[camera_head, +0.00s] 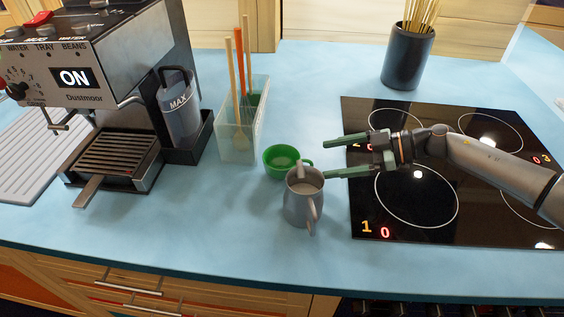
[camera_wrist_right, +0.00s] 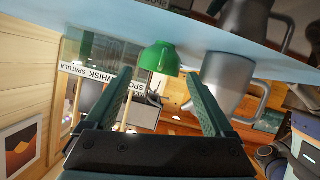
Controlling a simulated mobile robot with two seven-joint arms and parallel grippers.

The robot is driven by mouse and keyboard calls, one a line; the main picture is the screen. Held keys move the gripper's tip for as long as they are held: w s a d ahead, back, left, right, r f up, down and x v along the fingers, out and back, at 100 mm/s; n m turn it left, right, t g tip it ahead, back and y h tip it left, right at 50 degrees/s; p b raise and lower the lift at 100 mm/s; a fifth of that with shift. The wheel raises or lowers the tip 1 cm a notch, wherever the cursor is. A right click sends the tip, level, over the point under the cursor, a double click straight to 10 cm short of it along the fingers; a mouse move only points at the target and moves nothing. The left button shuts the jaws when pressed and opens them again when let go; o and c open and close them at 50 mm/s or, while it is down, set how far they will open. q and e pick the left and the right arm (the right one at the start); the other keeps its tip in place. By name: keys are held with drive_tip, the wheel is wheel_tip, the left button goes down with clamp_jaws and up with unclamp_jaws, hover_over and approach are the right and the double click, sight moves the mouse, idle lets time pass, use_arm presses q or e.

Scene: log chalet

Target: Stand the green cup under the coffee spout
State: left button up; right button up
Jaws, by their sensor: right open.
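The green cup (camera_head: 280,163) stands upright on the blue counter, its handle towards the right. My right gripper (camera_head: 326,158) is open and empty just right of the cup, fingers pointing left, one on each side of the cup's line. In the right wrist view the cup (camera_wrist_right: 160,58) shows upside down between and beyond the fingertips (camera_wrist_right: 158,82). The coffee machine (camera_head: 85,60) stands at the left. Its coffee spout (camera_head: 59,126) sits above the drip tray (camera_head: 114,154), which is empty. My left gripper is not in view.
A grey metal pitcher (camera_head: 302,205) stands close in front of the cup, partly covering it. A clear utensil bin (camera_head: 238,145) stands behind left, beside the machine's water tank (camera_head: 179,110). The black cooktop (camera_head: 430,215) lies under my right arm. Counter left of the pitcher is clear.

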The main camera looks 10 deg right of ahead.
sight(309, 160)
drive_tip(key=shift+r+x, duration=0.1)
drive_tip(key=shift+x, duration=1.4)
drive_tip(key=shift+r+x, duration=0.15)
drive_tip(key=shift+x, duration=1.4)
drive_tip(key=shift+s+a, duration=0.1)
drive_tip(key=shift+a, duration=0.05)
drive_tip(key=shift+c, duration=0.4)
clamp_jaws()
